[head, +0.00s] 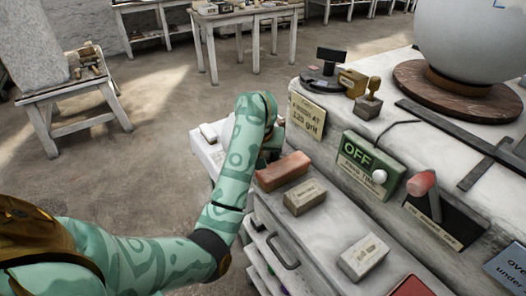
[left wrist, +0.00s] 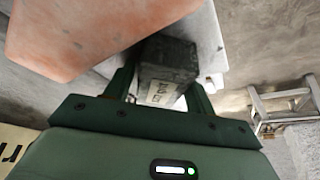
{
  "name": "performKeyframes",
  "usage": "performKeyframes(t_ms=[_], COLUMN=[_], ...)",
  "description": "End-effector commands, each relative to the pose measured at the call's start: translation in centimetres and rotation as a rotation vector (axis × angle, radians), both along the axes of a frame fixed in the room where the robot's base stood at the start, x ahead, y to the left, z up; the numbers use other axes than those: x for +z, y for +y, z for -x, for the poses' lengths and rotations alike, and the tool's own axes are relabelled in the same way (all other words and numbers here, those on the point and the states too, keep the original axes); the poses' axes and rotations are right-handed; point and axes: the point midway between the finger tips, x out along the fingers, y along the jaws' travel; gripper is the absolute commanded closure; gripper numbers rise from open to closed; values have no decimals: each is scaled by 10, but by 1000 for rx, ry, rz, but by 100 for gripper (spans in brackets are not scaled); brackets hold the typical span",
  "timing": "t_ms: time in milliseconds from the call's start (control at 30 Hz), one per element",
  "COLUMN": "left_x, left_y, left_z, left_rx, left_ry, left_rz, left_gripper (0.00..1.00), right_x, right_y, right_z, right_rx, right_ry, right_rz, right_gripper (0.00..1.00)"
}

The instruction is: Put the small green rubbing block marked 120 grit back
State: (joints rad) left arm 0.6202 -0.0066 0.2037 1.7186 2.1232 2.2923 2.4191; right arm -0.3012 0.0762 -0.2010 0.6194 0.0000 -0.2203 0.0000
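A small dark green block (left wrist: 168,62) with a pale label, seen upside down and apparently reading 120 grit, sits between the fingers of my left gripper (left wrist: 165,88) in the left wrist view. Both fingers appear to touch its sides, so the gripper looks shut on it. In the head view my left gripper (head: 270,150) is at the far left end of the grey bench, behind the pink-orange block, and my forearm covers part of it. What lies directly under the green block is hard to see. My right gripper is not in view.
A pink-orange block (head: 283,170), a tan block (head: 305,197) and a pale block (head: 363,257) line the bench's front ledge. A sign (head: 308,114) mentioning 120 grit, a green OFF box (head: 370,165) and a red-handled lever (head: 424,186) stand behind. The pink-orange block (left wrist: 90,35) looms close in the wrist view.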

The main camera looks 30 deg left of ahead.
Motion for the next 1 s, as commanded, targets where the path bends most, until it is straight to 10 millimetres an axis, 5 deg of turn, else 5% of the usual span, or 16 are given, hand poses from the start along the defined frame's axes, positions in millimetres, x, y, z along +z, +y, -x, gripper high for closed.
performKeyframes(t_ms=[533, 1000], left_x=[6, 100], left_y=[2, -14], left_z=[1, 36], left_rx=[5, 4], left_ry=[3, -1], left_rz=[-5, 0], left_gripper=[33, 33], right_x=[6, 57], right_y=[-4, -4], right_z=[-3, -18], right_rx=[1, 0], right_ry=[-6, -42], right_rz=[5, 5], right_gripper=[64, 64])
